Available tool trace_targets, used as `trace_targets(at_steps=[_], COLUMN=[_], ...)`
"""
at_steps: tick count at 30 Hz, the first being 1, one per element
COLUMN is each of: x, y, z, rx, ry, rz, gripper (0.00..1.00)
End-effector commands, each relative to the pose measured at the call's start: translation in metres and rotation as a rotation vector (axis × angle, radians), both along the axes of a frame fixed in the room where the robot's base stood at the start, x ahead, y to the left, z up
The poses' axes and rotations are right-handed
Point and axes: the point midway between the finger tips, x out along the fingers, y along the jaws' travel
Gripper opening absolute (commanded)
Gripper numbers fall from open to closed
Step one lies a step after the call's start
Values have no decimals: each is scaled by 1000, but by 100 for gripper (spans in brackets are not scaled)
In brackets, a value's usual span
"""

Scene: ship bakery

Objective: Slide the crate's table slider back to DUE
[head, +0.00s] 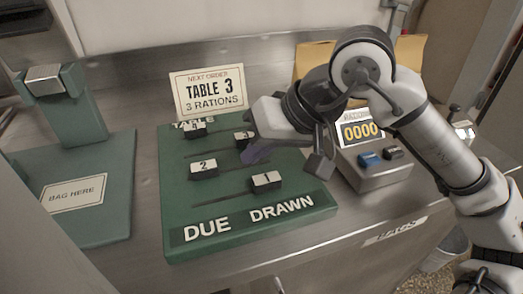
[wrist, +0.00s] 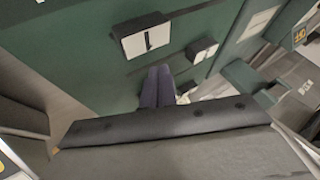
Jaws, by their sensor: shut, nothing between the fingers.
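The green slider board (head: 180,220) has DUE lettered at front left and DRAWN at front right. Slider 3 (head: 243,135) is toward the DRAWN side, partly hidden by my arm. Slider 4 (head: 194,130) and slider 2 (head: 203,168) are toward DUE; slider 1 (head: 267,181) is toward DRAWN. My gripper (head: 256,153) is shut and empty, low over the board between sliders 3 and 1. In the wrist view, its closed dark fingers (wrist: 158,88) are near a slider with a 1-like mark (wrist: 143,37); a second slider (wrist: 203,50) is to the right. Contact is unclear.
A sign reading TABLE 3, 3 RATIONS (head: 208,92) stands behind the board. A counter box showing 0000 (head: 372,172) with blue and black buttons is to the right. A green bagging stand (head: 75,190) is to the left. The steel counter's front edge runs below.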

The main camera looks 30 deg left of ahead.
Motion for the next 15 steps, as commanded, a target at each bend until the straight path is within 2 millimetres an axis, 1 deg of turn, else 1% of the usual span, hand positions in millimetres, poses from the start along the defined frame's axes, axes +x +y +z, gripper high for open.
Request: trace_targets(at_steps=[1, 3, 7, 12, 15], x=[2, 5, 9, 13, 14], y=[-7, -18, -35, -50, -56], z=[11, 25, 49, 70, 76], rx=[1, 2, 1, 0, -1], ry=[-2, -1, 0, -1, -1], rz=[-3, -3, -2, -2, 0], gripper=[0, 0, 0, 0, 0])
